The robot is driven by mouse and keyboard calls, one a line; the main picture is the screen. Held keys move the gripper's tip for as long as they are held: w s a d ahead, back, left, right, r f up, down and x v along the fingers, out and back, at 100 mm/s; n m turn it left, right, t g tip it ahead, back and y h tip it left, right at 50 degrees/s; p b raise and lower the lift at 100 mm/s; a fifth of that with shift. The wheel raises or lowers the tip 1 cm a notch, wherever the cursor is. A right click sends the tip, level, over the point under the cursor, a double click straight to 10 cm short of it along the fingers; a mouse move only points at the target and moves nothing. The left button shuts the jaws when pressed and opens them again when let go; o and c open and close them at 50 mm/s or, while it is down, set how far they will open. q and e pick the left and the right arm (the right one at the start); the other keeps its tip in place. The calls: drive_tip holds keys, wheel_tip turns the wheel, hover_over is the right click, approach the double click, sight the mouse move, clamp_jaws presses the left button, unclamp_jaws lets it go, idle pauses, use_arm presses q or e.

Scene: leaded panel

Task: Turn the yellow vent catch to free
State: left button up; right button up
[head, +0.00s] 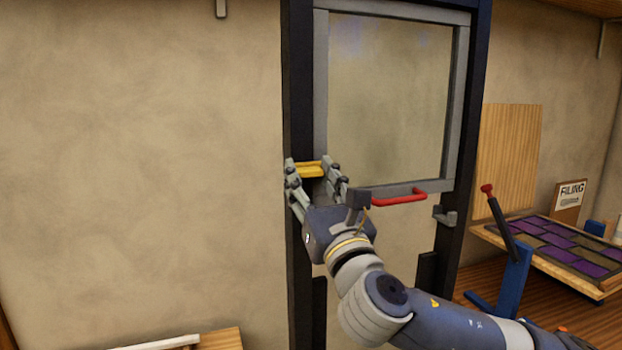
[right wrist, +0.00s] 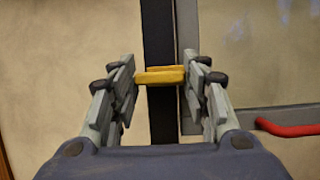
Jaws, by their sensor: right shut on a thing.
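The yellow vent catch (head: 311,169) lies level across the dark frame post, at the lower left corner of the grey-framed vent pane (head: 390,95). It also shows in the right wrist view (right wrist: 160,76), where it spans the gap between the fingers. My right gripper (head: 317,171) is shut on the catch, one finger at each end of it; this shows in the right wrist view too (right wrist: 160,80). The catch's mounting is partly hidden. My left gripper is not in view.
A red handle (head: 400,197) sits on the vent's bottom rail, right of my gripper, with a grey bracket (head: 445,215) beyond. A bench at right holds a purple leaded panel (head: 560,245), a red-knobbed lever (head: 497,215) and a FILING sign (head: 570,195). The left wall is clear.

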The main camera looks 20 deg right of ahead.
drive_tip(key=m+h, duration=0.2)
drive_tip(key=m, duration=0.2)
drive_tip(key=shift+a+f, duration=0.1)
drive_tip(key=shift+m+g+h+b, duration=0.3)
drive_tip(key=shift+m+h, duration=0.5)
drive_tip(key=shift+m, duration=0.4)
drive_tip(key=m, duration=0.2)
drive_tip(key=m+g+h, duration=0.1)
drive_tip(key=m, duration=0.1)
drive_tip(key=m+h, duration=0.1)
drive_tip(key=m, duration=0.1)
drive_tip(key=shift+a+r+p, duration=0.15)
drive_tip(key=shift+r+p, duration=0.1)
drive_tip(key=shift+p, duration=0.15)
drive_tip(key=m+g+p, duration=0.1)
drive_tip(key=m, duration=0.1)
drive_tip(key=m+g+h+p, duration=0.1)
drive_tip(key=m, duration=0.2)
drive_tip(key=shift+r+m+h, duration=0.15)
drive_tip(key=shift+m+h, duration=0.15)
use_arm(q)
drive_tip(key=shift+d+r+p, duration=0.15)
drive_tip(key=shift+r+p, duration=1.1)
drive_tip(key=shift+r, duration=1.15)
use_arm(e)
drive_tip(key=shift+r+m+g, duration=0.1)
drive_tip(key=shift+m+g, duration=0.9)
drive_tip(key=shift+m, duration=1.2)
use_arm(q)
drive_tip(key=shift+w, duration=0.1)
